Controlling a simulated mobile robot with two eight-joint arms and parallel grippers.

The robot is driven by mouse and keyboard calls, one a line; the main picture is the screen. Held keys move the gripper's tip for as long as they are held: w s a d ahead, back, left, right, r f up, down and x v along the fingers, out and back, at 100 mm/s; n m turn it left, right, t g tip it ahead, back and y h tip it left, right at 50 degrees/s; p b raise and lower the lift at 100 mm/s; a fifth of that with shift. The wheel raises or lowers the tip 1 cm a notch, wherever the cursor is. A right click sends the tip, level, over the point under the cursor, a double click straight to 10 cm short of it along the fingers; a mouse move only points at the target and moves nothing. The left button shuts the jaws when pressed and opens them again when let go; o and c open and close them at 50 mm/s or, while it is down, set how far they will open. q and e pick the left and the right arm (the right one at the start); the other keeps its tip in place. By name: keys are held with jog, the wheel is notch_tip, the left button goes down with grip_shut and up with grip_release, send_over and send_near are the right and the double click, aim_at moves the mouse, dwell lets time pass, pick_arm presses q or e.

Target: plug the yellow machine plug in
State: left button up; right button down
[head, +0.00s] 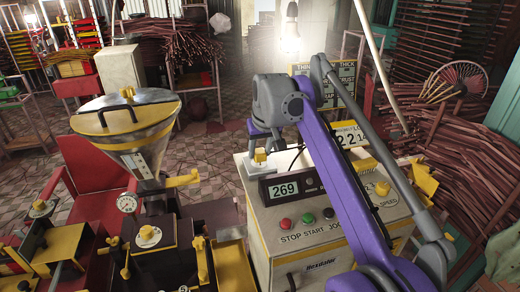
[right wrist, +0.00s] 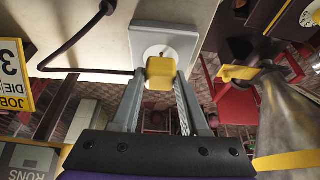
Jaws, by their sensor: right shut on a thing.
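The yellow machine plug (right wrist: 160,74) is between the two grey fingertips of my right gripper (right wrist: 163,80), which is shut on it. In the right wrist view the plug lies over the lower part of the white socket (right wrist: 182,42) and hides part of its round recess. I cannot tell whether its pins are in the socket. A dark cable (right wrist: 85,70) runs to the plug from the left. In the head view the plug (head: 260,155) shows above the white socket (head: 254,171) at the machine's back left, under my right gripper (head: 257,148). My left gripper is not in view.
A metal hopper (head: 135,150) and a yellow-black extruder (head: 150,240) stand to the left. A red chair (head: 85,175) is behind them.

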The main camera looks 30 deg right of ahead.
jog(key=shift+p, duration=0.8)
dwell(1.9)
jog(key=shift+f+b, duration=0.3)
jog(key=shift+f, duration=0.35)
dwell(0.3)
jog(key=shift+c, duration=1.7)
grip_release()
jog(key=shift+r, duration=0.1)
jog(key=p+v, duration=0.1)
jog(key=v, duration=0.9)
jog(key=shift+r+p, duration=0.35)
jog(key=shift+s+f, duration=0.1)
jog(key=shift+s, duration=0.05)
